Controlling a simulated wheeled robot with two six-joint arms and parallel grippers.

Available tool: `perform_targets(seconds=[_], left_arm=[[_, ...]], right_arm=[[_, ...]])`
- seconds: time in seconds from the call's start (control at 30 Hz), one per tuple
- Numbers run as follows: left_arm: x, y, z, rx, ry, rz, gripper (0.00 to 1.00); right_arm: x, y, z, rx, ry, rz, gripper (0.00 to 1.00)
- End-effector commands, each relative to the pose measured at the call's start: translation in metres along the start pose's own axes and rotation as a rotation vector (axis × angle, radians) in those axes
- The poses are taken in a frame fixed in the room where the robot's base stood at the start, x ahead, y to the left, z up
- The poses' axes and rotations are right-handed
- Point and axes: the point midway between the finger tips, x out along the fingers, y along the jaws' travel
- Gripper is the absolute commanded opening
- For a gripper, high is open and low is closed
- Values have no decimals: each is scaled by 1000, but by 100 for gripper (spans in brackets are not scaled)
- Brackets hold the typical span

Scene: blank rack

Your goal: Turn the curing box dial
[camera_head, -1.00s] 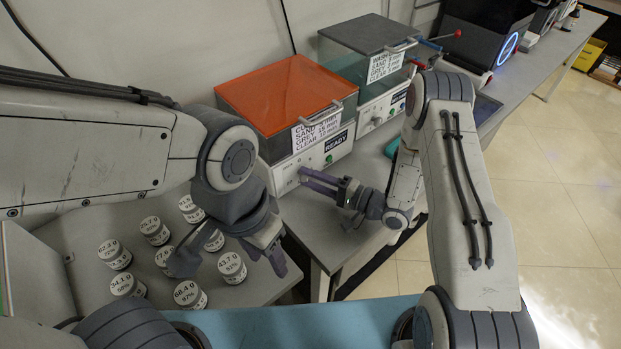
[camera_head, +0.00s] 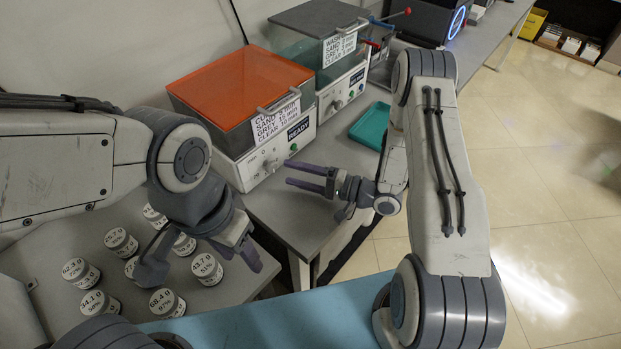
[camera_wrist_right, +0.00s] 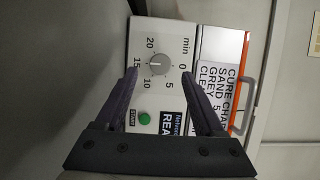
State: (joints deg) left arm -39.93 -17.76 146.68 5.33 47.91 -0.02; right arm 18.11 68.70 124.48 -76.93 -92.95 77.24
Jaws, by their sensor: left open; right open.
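The curing box has an orange lid (camera_head: 240,85) and a pale front panel with a dial (camera_head: 270,164), a green button and a READY display. The right wrist view shows the grey dial (camera_wrist_right: 159,63) ringed by minute numbers, with the green button (camera_wrist_right: 145,117) nearer me. My right gripper (camera_head: 290,174) is open and empty in front of the panel, apart from the dial in the head view. In its wrist view the dial appears between the two fingertips. The dial's exact setting is hard to read. My left gripper (camera_head: 203,265) is open and empty above the labelled jars.
Several labelled jars (camera_head: 168,303) stand on the grey table at lower left. A wash box (camera_head: 343,92) stands behind the curing box, and a teal tray (camera_head: 371,126) lies to its right. The grey bench (camera_head: 300,215) is clear in front of the panel.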

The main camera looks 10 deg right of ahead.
Motion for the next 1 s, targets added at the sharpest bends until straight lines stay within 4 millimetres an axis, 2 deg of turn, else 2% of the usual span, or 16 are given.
perform_targets(seconds=[0.1, 0.3, 0.47, 0.9, 1.0], left_arm=[[5, 0, 0, 0, 0, 0, 50], [7, 0, 0, 0, 0, 0, 50], [8, 0, 0, 0, 0, 0, 50], [7, 0, 0, 0, 0, 0, 50], [0, 0, 0, 0, 0, 0, 50]], right_arm=[[-25, 1, -1, 1, 6, -1, 71], [-50, 0, 0, 0, 2, 0, 71], [-56, 0, 0, -1, 0, -1, 71], [-55, 0, 0, 0, -1, -1, 71], [-55, -7, 0, -1, -1, -1, 71]])
